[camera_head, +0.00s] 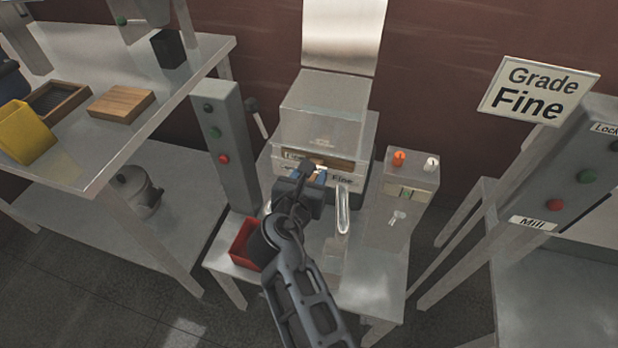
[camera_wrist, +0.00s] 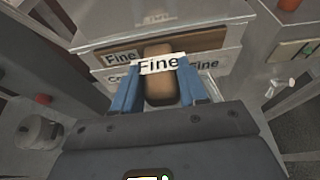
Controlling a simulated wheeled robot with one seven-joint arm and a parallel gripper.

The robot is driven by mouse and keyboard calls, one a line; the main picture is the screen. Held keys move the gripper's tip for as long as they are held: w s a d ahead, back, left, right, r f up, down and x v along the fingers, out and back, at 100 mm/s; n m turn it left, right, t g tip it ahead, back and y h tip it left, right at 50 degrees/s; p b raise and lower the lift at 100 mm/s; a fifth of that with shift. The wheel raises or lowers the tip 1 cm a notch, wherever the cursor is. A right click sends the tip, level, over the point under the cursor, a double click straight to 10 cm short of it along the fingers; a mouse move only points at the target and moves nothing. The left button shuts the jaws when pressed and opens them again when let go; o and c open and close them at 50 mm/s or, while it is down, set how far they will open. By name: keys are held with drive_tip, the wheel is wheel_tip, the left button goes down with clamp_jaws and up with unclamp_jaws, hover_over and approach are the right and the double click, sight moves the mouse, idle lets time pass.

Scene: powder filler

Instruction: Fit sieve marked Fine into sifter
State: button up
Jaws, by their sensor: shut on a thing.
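The sifter (camera_head: 322,105) stands on the small metal table, with a clear box-like top and a pale front. My gripper (camera_head: 314,172) is at its front, shut on the brown handle (camera_wrist: 160,92) of the sieve marked Fine. In the wrist view the blue fingers of my gripper (camera_wrist: 162,78) flank this handle, and a white Fine label (camera_wrist: 161,64) stands over it. Behind, a brown strip (camera_wrist: 200,49) fills part of the upper front opening, beside another Fine label. Labels beginning "Co" and reading Fine show lower down. How deep the sieve sits is hidden.
A red bin (camera_head: 244,246) stands at the table's left front. A control post (camera_head: 224,145) rises left of the sifter, and a grey box with orange and white knobs (camera_head: 402,195) stands right. A Grade Fine sign (camera_head: 538,92) is beside the mill panel.

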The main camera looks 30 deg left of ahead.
drive_tip(key=o, duration=1.3)
drive_tip(key=v, duration=0.7)
drive_tip(key=shift+s+r, duration=0.1)
drive_tip(key=shift+s, duration=0.25)
